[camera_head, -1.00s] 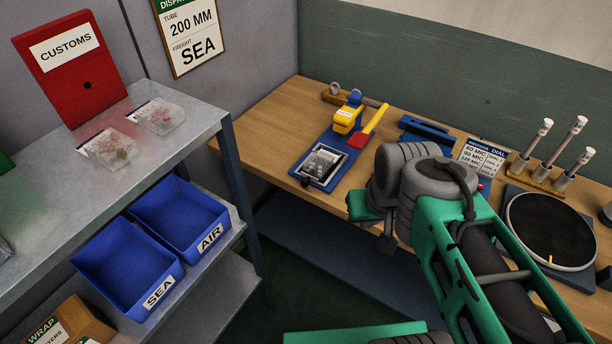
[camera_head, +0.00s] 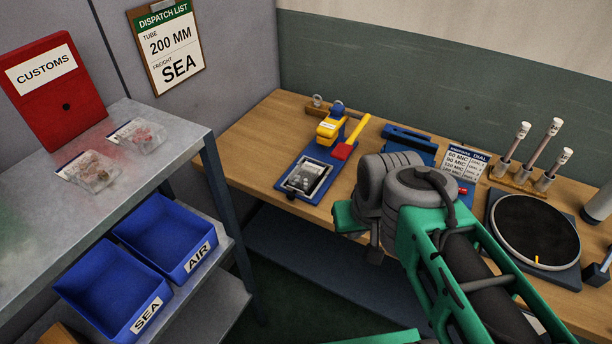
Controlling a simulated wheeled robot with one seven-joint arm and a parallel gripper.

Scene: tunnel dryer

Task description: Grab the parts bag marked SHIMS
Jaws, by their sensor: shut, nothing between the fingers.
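Two clear parts bags lie on the top of the grey metal shelf at the left. The near bag (camera_head: 94,174) holds brownish bits. The far bag (camera_head: 143,137) holds reddish bits. Each has a white label with a dark header, too small to read, so I cannot tell which one says SHIMS. My green and grey arm reaches over the wooden bench at the right, apart from both bags. I cannot make out my gripper or its fingertips in this view.
A red CUSTOMS box (camera_head: 60,100) stands behind the bags. Blue bins marked SEA (camera_head: 80,309) and AIR (camera_head: 186,274) sit on the lower shelf. The wooden bench (camera_head: 250,140) carries a blue fixture (camera_head: 292,168) and a dark round turntable (camera_head: 535,225). The shelf top's front is clear.

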